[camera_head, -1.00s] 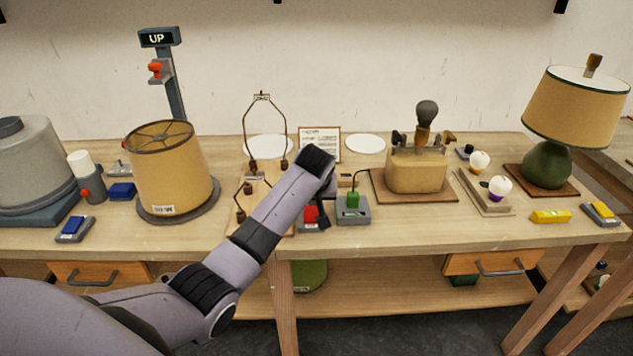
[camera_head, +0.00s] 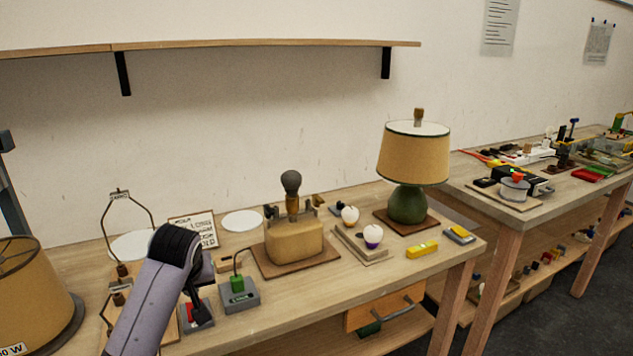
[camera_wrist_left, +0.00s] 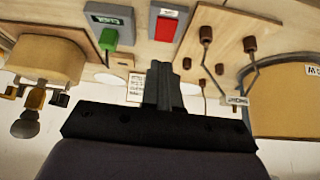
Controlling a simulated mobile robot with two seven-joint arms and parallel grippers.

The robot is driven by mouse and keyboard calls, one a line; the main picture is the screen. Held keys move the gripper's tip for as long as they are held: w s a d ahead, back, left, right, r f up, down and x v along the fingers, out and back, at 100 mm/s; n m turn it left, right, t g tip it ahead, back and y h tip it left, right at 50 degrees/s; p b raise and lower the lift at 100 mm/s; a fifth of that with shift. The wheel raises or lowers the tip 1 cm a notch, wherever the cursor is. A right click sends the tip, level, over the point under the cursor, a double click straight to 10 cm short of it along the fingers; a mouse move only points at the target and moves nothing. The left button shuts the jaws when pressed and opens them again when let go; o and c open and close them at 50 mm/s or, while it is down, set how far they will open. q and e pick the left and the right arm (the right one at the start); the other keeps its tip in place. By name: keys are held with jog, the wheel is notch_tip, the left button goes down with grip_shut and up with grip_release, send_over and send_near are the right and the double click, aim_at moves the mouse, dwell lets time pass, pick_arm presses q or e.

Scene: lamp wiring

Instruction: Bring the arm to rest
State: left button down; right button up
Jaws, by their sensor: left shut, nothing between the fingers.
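My left arm rises from the lower left of the head view over the workbench (camera_head: 290,320). Its gripper (camera_head: 195,308) points down near the small box with a red top (camera_head: 203,313), and its fingers are mostly hidden behind the wrist. In the left wrist view the two fingers (camera_wrist_left: 162,85) are together with nothing between them. That view shows the red-topped box (camera_wrist_left: 166,27) and the grey box with a green plug (camera_wrist_left: 107,38) beyond the fingertips. I cannot tell the exact height above the bench. My right gripper is in neither view.
A harp frame (camera_head: 127,225) and a tan lampshade (camera_head: 32,290) stand at the left. A second bench (camera_head: 560,185) lies farther right.

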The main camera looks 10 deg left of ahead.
pick_arm(q)
jog(key=s+d+f+m+t+h, duration=0.1)
jog(key=s+d+f+m, duration=0.1)
jog(key=s+f, duration=0.45)
jog(key=s+d+f+m+t+h, duration=0.1)
jog(key=s+d+f+m, duration=0.15)
jog(key=f, duration=0.75)
jog(key=s+d+f+m+t+h, duration=0.1)
jog(key=s+d+f+m, duration=0.1)
jog(key=s, duration=0.7)
jog(key=s+d+f+m+t+h, duration=0.1)
jog(key=s+d+f+h, duration=0.1)
jog(key=s, duration=0.8)
jog(key=shift+d+f+m+t, duration=0.35)
jog(key=shift+d+f+t, duration=0.1)
jog(key=shift+d, duration=0.1)
